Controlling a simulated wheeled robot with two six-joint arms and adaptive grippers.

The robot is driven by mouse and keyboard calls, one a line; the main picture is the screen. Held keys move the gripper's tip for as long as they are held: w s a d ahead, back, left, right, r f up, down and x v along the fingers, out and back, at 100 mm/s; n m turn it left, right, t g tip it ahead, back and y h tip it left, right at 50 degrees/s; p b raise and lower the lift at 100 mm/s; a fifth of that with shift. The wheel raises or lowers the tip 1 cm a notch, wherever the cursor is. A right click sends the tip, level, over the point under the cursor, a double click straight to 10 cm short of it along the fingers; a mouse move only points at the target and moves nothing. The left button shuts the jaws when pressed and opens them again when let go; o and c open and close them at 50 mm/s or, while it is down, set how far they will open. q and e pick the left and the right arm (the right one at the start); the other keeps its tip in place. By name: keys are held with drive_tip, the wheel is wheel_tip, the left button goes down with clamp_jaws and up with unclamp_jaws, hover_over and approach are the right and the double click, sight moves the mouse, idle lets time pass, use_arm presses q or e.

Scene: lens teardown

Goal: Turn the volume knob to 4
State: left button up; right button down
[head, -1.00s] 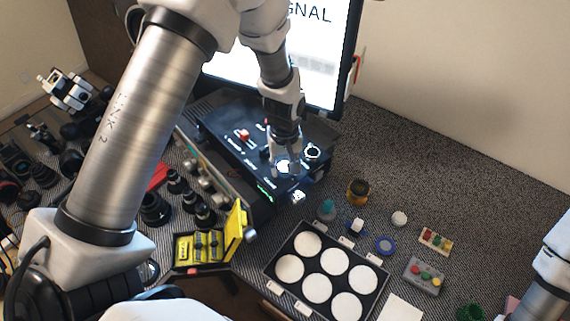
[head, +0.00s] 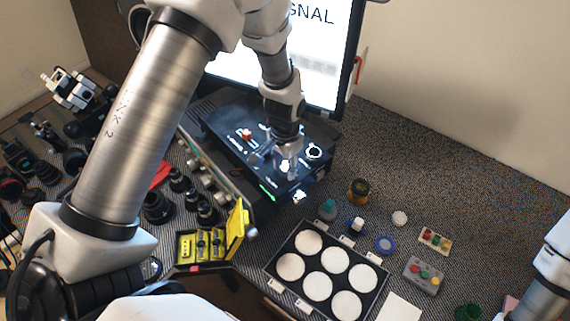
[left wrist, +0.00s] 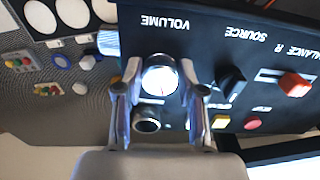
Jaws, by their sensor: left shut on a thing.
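The volume knob (left wrist: 161,80) is a round silver knob on a black control panel (left wrist: 215,50), by the word VOLUME, which is upside down in the left wrist view. My left gripper (left wrist: 160,92) has a finger on each side of the knob and is shut on it. A thin reddish pointer line shows on the knob's bright face; the scale numbers cannot be read. In the head view, my left gripper (head: 287,168) reaches down onto the panel's front right part and mostly covers the knob. My right gripper is out of the head view; only part of that arm shows at the right edge.
A monitor stands behind. A tray of white discs (head: 277,256) and a yellow case (head: 238,222) lie in front.

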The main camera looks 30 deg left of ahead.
sight(286, 166)
use_arm(q)
drive_tip(key=m, duration=0.4)
drive_tip(key=shift+f+m, duration=0.1)
drive_tip(key=shift+m, duration=0.2)
drive_tip(key=m, duration=0.5)
drive_tip(key=shift+a+p, duration=0.1)
drive_tip(key=shift+p, duration=0.2)
drive_tip(key=o, duration=1.1)
drive_tip(key=shift+w, duration=0.1)
drive_tip(key=shift+o, duration=0.2)
drive_tip(key=shift+w, duration=0.1)
wheel_tip(286, 166, up, 12)
